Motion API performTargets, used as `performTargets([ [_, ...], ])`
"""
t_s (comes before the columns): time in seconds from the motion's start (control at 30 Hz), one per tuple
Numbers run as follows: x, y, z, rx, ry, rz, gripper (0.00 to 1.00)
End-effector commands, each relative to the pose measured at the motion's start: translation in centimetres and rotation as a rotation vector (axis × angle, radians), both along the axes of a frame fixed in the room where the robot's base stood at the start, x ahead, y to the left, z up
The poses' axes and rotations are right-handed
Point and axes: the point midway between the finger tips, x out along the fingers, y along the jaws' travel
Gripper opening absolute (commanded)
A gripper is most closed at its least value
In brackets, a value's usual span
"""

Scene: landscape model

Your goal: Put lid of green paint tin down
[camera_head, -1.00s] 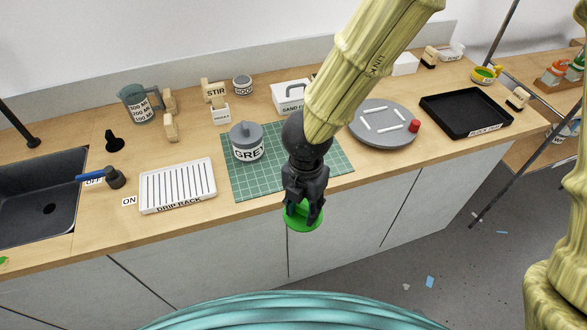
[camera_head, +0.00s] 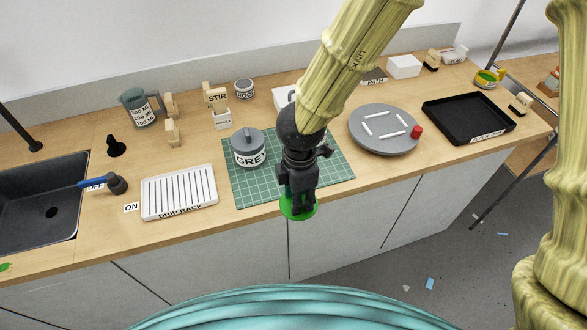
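My gripper (camera_head: 299,208) points down just in front of the worktop's front edge, near the front of the green cutting mat (camera_head: 235,190). A green round lid (camera_head: 287,211) shows at its fingertips, and the fingers look closed on the lid's top. The lid appears held in the air; its exact height against the worktop edge is hard to tell. An open tin with a yellow outside and green inside (camera_head: 485,79) stands at the far right of the worktop; it may be the green paint tin.
A lidded grey tin (camera_head: 249,151) stands on the mat. A white drip rack (camera_head: 180,190) and a sink (camera_head: 40,205) lie left. A grey turntable (camera_head: 384,145) with white bars and a red knob, and a black tray (camera_head: 468,118), lie right. The mat's front right is clear.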

Motion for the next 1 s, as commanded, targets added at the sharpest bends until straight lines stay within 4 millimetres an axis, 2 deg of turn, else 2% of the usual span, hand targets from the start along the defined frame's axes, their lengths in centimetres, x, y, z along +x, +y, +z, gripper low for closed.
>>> performTargets([
  [0.3, 6.0, 0.7, -0.2, 0.002, 0.001, 0.001, 0.15],
  [0.5, 8.9, 1.1, -0.7, 0.001, 0.001, 0.003, 0.15],
  [0.83, 10.7, 1.2, -0.9, 0.0, 0.0, 0.004, 0.15],
  [1.0, 10.6, 1.2, -2.8, -0.002, 0.003, 0.008, 0.15],
])
